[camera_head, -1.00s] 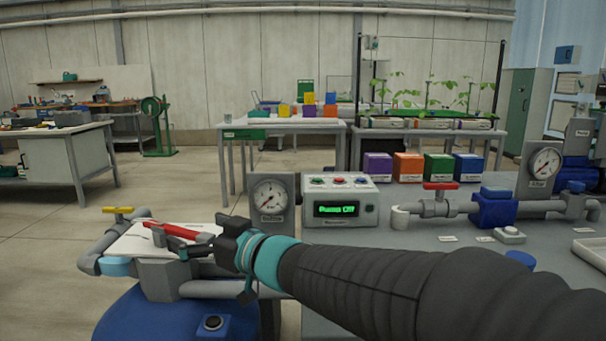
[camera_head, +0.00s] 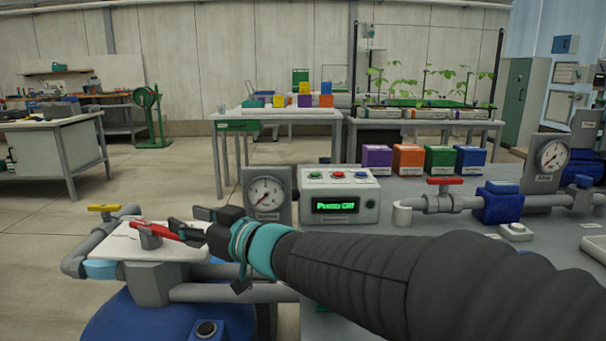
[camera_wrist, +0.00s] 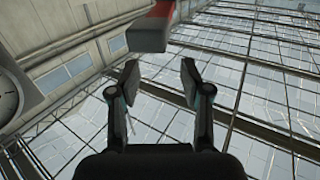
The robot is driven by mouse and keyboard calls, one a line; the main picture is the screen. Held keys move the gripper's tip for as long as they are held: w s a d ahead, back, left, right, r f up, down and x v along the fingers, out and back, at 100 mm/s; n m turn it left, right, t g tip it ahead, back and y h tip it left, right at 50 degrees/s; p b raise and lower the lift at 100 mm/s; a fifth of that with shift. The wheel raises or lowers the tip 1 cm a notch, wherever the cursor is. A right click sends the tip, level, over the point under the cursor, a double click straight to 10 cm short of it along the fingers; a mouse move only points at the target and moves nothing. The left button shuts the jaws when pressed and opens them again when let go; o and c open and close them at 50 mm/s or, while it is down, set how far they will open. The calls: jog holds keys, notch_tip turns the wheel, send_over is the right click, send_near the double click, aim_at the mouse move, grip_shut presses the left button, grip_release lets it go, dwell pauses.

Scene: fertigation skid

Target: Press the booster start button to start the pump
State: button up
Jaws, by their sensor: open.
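A grey-white control box (camera_head: 341,216) stands on the skid. It has green (camera_head: 315,174), red (camera_head: 338,174) and blue (camera_head: 360,174) buttons on top and a display (camera_head: 335,206) with green lettering that seems to end in "Off". My gripper (camera_head: 176,222) is open, left of and apart from the box, beside a red valve lever (camera_head: 158,230). Both open fingers show in the wrist view (camera_wrist: 160,78) with nothing between them. A red bar with a grey end (camera_wrist: 150,32) lies beyond the fingertips there. Button labels are too small to read.
A pressure gauge (camera_head: 266,194) stands directly left of the box. A yellow-handled valve (camera_head: 104,208) and grey pipes surround my gripper's area. A dark round button (camera_head: 206,329) sits on a blue body below. At right are a red-handled valve (camera_head: 444,182) and a small switch box (camera_head: 515,231).

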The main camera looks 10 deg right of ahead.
grip_shut()
dwell(1.1)
